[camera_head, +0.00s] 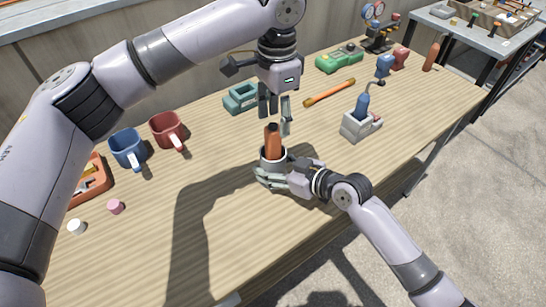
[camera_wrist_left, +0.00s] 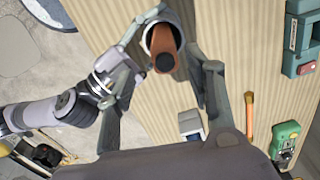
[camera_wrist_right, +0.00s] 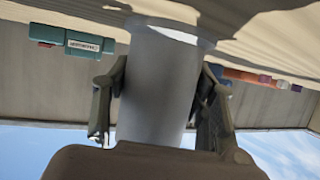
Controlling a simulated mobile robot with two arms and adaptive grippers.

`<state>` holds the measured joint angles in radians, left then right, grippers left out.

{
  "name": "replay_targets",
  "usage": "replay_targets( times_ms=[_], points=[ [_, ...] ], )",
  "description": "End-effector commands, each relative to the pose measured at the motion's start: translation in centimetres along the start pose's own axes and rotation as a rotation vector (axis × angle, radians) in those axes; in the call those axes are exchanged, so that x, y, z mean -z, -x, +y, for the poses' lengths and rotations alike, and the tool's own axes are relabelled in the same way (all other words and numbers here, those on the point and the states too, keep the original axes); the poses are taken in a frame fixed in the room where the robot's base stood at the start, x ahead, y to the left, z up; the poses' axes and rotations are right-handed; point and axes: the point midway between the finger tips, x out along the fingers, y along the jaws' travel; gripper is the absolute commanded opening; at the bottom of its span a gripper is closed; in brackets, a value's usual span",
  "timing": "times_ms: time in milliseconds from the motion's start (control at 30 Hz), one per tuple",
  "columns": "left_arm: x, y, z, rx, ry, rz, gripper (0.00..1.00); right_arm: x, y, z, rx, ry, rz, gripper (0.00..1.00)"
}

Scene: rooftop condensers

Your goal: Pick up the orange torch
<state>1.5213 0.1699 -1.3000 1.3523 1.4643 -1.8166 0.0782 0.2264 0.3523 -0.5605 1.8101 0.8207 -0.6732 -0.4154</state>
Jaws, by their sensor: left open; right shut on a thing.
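The orange torch (camera_head: 272,141), an orange-brown cylinder with a dark end, stands upright in a pale grey cup (camera_head: 266,161). Its lower part is hidden inside the cup. In the left wrist view the torch (camera_wrist_left: 163,42) shows end-on, between the fingers. My left gripper (camera_head: 275,117) is open, pointing down just above the torch, with nothing held. My right gripper (camera_head: 272,180) is shut on the cup, from the side, low over the table. The cup (camera_wrist_right: 158,85) fills the middle of the right wrist view between the fingers.
Blue (camera_head: 128,149) and red (camera_head: 169,131) mugs stand left on the wooden table (camera_head: 235,245). An orange bar (camera_head: 330,92) and a grey holder with a blue-handled tool (camera_head: 357,125) lie right. The front table area is clear.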

Motion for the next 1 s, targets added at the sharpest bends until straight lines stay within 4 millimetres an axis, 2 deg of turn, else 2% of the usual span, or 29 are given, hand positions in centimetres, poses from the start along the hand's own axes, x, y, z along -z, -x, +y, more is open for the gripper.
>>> replay_targets(
  times_ms=[400, 667, 1000],
  points=[
    [-0.4, -5.0, -0.7, 0.000, 0.000, 0.000, 0.48, -0.1, 0.0, 0.0, 0.000, 0.001, -0.001, 0.22],
    [-0.4, -5.3, -0.7, 0.001, 0.001, 0.001, 0.48, -0.1, 0.0, 0.0, 0.000, 0.001, -0.002, 0.22],
    [-0.4, -5.3, -0.7, 0.001, 0.001, 0.001, 0.27, -0.1, 0.0, 0.0, 0.000, 0.001, -0.002, 0.22]
  ],
)
